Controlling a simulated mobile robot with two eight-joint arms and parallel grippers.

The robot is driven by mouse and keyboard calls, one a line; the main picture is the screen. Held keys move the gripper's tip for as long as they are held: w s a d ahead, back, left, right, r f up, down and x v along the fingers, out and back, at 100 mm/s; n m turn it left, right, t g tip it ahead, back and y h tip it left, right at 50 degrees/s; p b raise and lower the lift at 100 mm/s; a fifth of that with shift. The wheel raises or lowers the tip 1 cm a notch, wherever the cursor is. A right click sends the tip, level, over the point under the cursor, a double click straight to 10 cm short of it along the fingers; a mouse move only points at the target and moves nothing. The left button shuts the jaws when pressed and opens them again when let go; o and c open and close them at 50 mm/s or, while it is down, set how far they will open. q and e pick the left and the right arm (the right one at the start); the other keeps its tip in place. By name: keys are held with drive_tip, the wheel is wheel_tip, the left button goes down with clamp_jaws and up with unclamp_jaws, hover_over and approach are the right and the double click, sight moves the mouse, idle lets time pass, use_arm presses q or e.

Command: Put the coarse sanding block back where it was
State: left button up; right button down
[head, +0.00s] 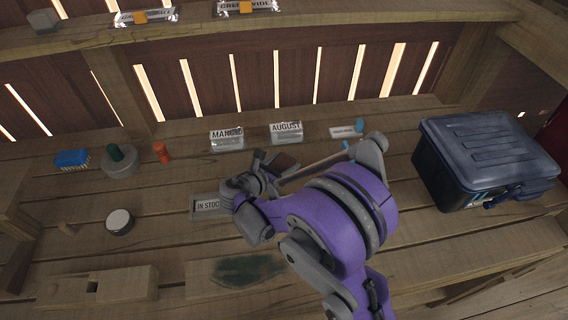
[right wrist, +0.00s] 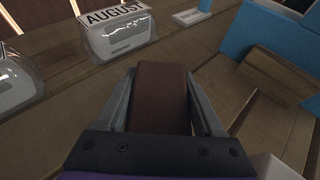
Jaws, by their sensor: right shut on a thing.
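The coarse sanding block appears to be the dark brown block (head: 286,161) in my right gripper (head: 272,168). In the right wrist view the brown block (right wrist: 160,98) sits between the two grey fingers (right wrist: 160,105), which are shut on its sides. The gripper is over the workbench, in front of the packet labelled AUGUST (head: 286,133) and to the right of the IN STOCK sign (head: 208,206). Whether the block touches the bench is unclear. My left gripper is not in view.
A second clear packet (head: 227,139) and a white card (head: 345,132) stand along the back. A wooden, blue-ended item (head: 318,163) lies just right of the gripper. A dark blue lidded bin (head: 484,158) is at right. A blue brush (head: 72,158) and round tin (head: 119,221) are at left.

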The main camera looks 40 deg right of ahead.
drive_tip(key=shift+f, duration=0.2)
unclamp_jaws()
drive_tip(key=shift+r, duration=0.15)
drive_tip(key=shift+a+r, duration=0.1)
drive_tip(key=shift+r, duration=0.1)
drive_tip(key=v, duration=1.1)
drive_tip(key=shift+s+a, duration=0.1)
drive_tip(key=shift+a, duration=0.25)
